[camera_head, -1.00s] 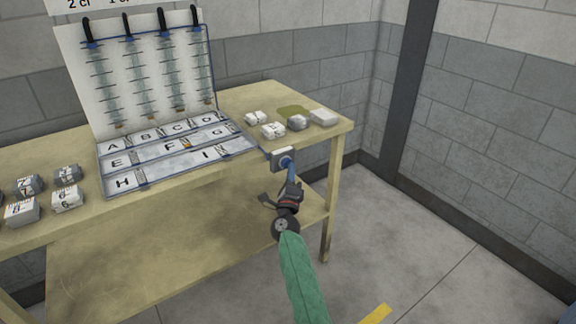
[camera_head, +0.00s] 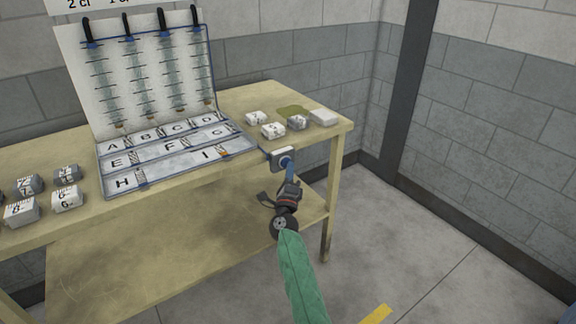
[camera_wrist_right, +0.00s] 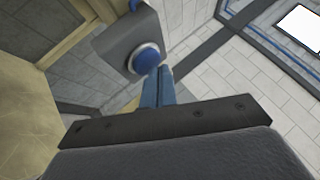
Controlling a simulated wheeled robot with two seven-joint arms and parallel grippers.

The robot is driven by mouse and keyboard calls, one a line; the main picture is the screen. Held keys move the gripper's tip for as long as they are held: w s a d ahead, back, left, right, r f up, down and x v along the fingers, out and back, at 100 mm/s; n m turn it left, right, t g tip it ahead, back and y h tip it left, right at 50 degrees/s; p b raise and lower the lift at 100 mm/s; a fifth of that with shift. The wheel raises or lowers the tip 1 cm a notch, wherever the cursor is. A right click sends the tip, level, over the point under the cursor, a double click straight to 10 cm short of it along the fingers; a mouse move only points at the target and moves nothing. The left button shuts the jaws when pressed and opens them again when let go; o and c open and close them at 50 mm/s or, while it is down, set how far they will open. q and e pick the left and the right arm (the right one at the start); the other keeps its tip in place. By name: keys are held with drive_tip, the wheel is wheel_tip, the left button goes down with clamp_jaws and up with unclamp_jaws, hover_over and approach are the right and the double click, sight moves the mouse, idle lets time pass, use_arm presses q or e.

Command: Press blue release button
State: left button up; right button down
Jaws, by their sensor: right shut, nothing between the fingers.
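The blue round button (camera_wrist_right: 146,58) sits on a grey box (camera_wrist_right: 120,38) fixed at the table's front edge; the box also shows in the head view (camera_head: 277,155). My right gripper (camera_wrist_right: 158,72) is shut and empty. Its blue fingers point at the button, and their tips overlap its lower edge in the wrist view. In the head view the gripper (camera_head: 290,168) covers part of the box and button. I cannot tell whether the tips touch the button. My left gripper is not in view.
A lettered tray (camera_head: 195,167) and an upright panel (camera_head: 75,65) with hanging strips stand on the table (camera_head: 262,97). Small labelled blocks (camera_head: 273,130) lie right of the tray, with others (camera_head: 67,198) at left. Open floor lies right of the table.

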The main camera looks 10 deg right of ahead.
drive_tip(key=shift+s, duration=0.1)
drive_tip(key=shift+s+d+p, duration=0.3)
drive_tip(key=shift+s, duration=0.45)
drive_tip(key=s, duration=0.1)
drive_tip(key=s+d+p, duration=0.1)
drive_tip(key=s, duration=0.2)
drive_tip(key=shift+s+d, duration=0.35)
idle(1.6)
